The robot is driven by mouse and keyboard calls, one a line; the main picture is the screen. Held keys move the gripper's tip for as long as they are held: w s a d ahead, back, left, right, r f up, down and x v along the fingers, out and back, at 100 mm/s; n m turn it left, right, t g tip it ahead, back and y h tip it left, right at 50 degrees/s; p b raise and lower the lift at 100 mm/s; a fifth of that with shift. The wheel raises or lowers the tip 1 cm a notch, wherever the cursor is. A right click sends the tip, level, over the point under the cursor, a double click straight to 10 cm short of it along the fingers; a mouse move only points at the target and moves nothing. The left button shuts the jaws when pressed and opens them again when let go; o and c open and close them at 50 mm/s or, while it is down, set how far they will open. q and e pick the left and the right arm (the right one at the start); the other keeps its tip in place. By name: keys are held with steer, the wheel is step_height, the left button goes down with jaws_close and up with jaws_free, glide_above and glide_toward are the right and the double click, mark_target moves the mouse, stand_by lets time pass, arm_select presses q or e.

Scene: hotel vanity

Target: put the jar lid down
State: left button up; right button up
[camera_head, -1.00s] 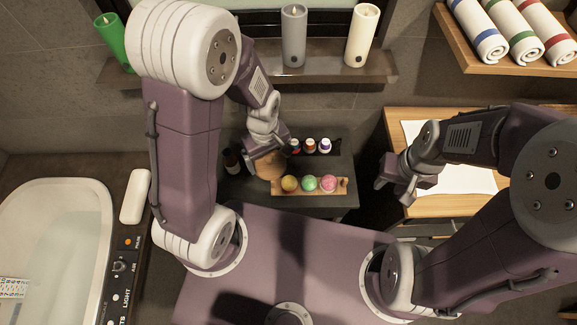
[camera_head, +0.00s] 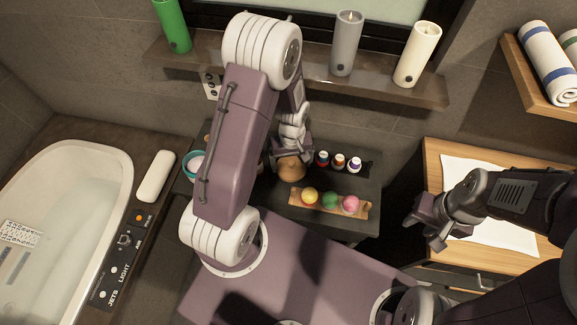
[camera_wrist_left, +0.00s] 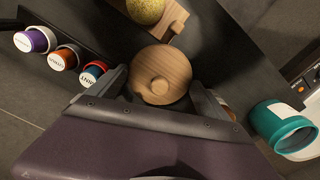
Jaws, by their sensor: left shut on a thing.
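The jar lid (camera_wrist_left: 162,75) is a round light-wood disc with a knob, and it also shows in the head view (camera_head: 290,170). My left gripper (camera_head: 288,156) is shut on it; in the left wrist view its fingers (camera_wrist_left: 158,90) stand on either side of the lid. The lid is over the dark table, behind and left of the bath-ball tray; I cannot tell whether it touches the table. A teal jar (camera_wrist_left: 284,127), also in the head view (camera_head: 193,163), stands left of my left arm. My right gripper (camera_head: 426,232) is open and empty by the wooden desk.
The wooden tray (camera_head: 299,203) holds yellow, green and pink balls close to the lid. Several small bottles (camera_head: 339,160) stand in a dark holder behind it. The dark table (camera_head: 365,190) has bare room at its right. A candle shelf (camera_head: 300,77) runs behind.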

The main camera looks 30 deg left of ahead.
mark_target(290, 167)
arm_select(q)
steer(key=shift+w+a+f, duration=0.5)
steer(key=shift+w+a, duration=0.05)
steer(key=shift+w, duration=0.05)
step_height(290, 167, down, 4)
steer(key=shift+s+r, duration=0.1)
steer(key=shift+r, duration=0.1)
steer(key=shift+f, duration=0.25)
steer(key=shift+f+b, duration=0.15)
steer(key=shift+b, duration=0.15)
steer(key=o, duration=1.1)
